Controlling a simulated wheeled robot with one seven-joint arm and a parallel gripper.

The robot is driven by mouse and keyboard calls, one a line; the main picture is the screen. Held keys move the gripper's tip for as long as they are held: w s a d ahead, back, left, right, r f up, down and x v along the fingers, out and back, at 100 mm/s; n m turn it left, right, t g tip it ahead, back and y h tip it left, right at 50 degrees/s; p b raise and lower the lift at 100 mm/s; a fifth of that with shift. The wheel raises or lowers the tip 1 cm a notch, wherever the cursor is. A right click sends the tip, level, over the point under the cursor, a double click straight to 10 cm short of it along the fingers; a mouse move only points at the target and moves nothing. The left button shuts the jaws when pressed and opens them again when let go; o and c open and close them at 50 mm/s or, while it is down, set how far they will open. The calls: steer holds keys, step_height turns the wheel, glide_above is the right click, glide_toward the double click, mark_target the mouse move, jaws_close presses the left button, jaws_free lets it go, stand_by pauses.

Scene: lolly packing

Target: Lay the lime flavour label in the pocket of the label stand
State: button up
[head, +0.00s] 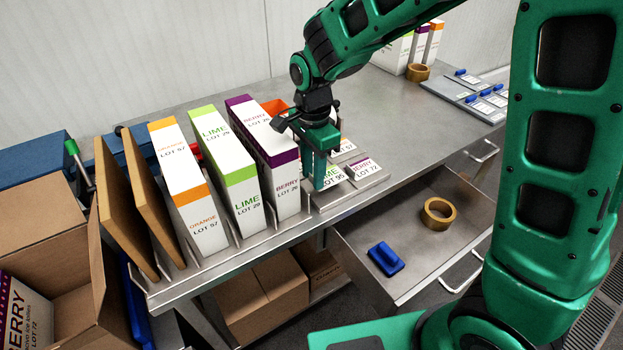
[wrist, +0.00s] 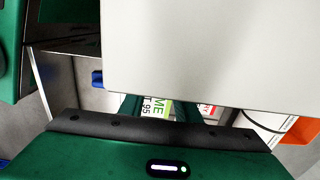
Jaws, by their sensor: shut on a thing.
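The lime flavour label (head: 332,181), white with a green band and "LOT 95", is at the near left of a low metal tray with pockets (head: 346,199). My gripper (head: 319,184) points down at this label, shut on it, and covers part of it. In the wrist view the lime label (wrist: 154,107) shows between the finger parts, mostly hidden by a large white surface. I cannot tell whether the label is lifted clear of the tray. A berry label (head: 364,170), "LOT 72", lies to its right. Which part is the label stand is unclear.
Tall berry (head: 287,185), lime (head: 240,195) and orange (head: 198,220) cartons stand in a rack left of my gripper. An open drawer (head: 410,262) below holds a tape roll (head: 438,213) and a blue object (head: 385,259). The bench behind the gripper is partly clear.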

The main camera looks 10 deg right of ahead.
steer(key=shift+f, duration=1.3)
steer(key=shift+f, duration=0.1)
steer(key=o, duration=1)
step_height(320, 180, up, 12)
steer(key=s+d+r+n, duration=0.1)
steer(key=s+d, duration=0.3)
steer(key=d, duration=0.6)
steer(key=s+d+r+n, duration=0.15)
steer(key=s+d, duration=0.25)
steer(key=d, duration=0.6)
steer(key=s+d+f+n, duration=0.1)
steer(key=s+d, duration=0.2)
steer(key=s, duration=0.2)
steer(key=s+d+f+n, duration=0.1)
steer(key=s+d+n, duration=0.1)
steer(key=s+d, duration=0.2)
steer(key=s+d+f+n, duration=0.1)
steer(key=s+d, duration=0.2)
steer(key=s, duration=0.5)
steer(key=shift+s+d+f+n, duration=0.1)
steer(key=shift+d+f+n, duration=0.05)
steer(key=shift+d+n, duration=0.15)
